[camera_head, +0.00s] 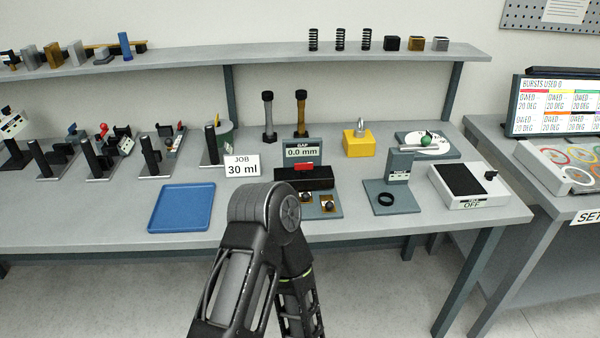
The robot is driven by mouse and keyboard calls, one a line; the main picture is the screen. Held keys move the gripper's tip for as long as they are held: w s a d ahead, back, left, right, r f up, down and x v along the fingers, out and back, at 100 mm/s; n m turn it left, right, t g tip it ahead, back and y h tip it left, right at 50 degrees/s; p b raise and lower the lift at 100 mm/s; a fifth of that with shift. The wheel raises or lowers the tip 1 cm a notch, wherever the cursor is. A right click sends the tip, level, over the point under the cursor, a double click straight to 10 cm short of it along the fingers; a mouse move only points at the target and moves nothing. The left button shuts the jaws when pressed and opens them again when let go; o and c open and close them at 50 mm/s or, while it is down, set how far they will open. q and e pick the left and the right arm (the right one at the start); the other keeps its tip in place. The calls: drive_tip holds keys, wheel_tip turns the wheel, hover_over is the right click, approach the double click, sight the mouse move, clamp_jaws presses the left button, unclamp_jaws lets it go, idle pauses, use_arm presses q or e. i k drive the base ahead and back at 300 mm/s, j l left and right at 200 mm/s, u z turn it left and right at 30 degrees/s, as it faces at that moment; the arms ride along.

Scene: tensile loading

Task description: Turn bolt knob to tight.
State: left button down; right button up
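No part is plainly marked as the bolt knob. Two small dark round knobs on brass-coloured plates, the left one (305,197) and the right one (327,204), sit at the front of a gauge device (302,152) reading GAP 0.0 mm. A red block (304,167) lies on its black bar (303,179). I cannot tell how tight anything is. One of my arms rises from the bottom centre and partly covers the device's front left. Neither gripper shows.
Several black stands fill the bench's left. To the right are a yellow block (357,143), a grey stand with a black ring (386,199) and a white box (466,187) marked OFF.

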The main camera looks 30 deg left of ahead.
sight(304, 167)
drive_tip(key=k+j+z, duration=0.15)
drive_tip(key=j, duration=0.3)
drive_tip(key=k+j+z, duration=0.15)
drive_tip(key=j, duration=0.25)
drive_tip(key=k+j+z, duration=0.15)
drive_tip(key=j, duration=0.25)
drive_tip(key=k+j+z, duration=0.15)
drive_tip(key=j, duration=0.25)
drive_tip(key=k, duration=0.05)
